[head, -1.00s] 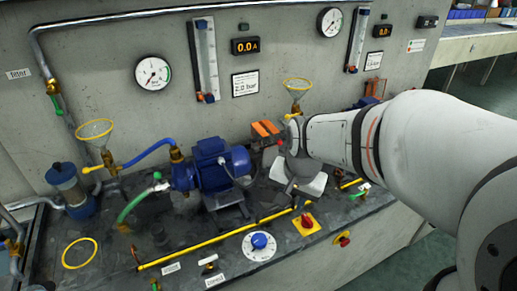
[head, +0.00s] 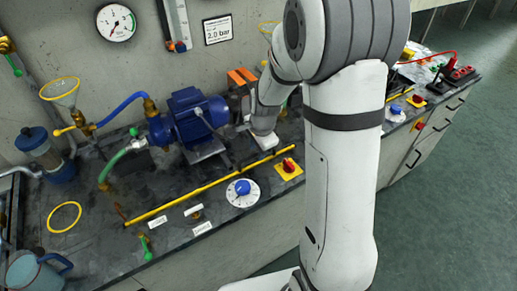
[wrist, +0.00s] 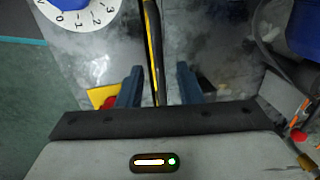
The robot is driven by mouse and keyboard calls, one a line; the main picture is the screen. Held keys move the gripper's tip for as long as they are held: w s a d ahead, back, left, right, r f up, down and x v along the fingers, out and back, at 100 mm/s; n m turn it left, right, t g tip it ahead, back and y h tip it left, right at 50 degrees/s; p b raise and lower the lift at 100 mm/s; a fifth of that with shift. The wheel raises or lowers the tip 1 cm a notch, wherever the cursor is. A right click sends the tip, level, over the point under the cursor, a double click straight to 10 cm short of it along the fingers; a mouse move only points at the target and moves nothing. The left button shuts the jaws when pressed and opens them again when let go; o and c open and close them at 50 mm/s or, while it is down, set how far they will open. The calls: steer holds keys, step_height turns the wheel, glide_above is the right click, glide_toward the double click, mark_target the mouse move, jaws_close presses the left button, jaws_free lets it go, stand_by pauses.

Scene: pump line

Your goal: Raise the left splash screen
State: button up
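A yellow bar (head: 205,187) runs low along the front of the bench, before the blue pump. It looks like the edge of the left splash screen; the screen's clear pane is hard to make out, and the bar lies down at bench level. In the wrist view the yellow and black bar (wrist: 153,50) runs lengthwise between my two fingers. My gripper (wrist: 158,85) is open, with a gap on each side of the bar. In the head view my gripper (head: 264,142) points down near the bar's right end; its fingertips are not clear there.
A blue pump (head: 190,118) stands behind the bar. A white dial with a blue knob (head: 242,190) and a red switch on a yellow plate (head: 289,168) sit in front. A blue can (head: 35,271) stands at the lower left. My arm hides the bench's middle.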

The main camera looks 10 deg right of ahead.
steer(key=shift+f, duration=0.4)
steer(key=shift+c, duration=0.5)
jaws_close()
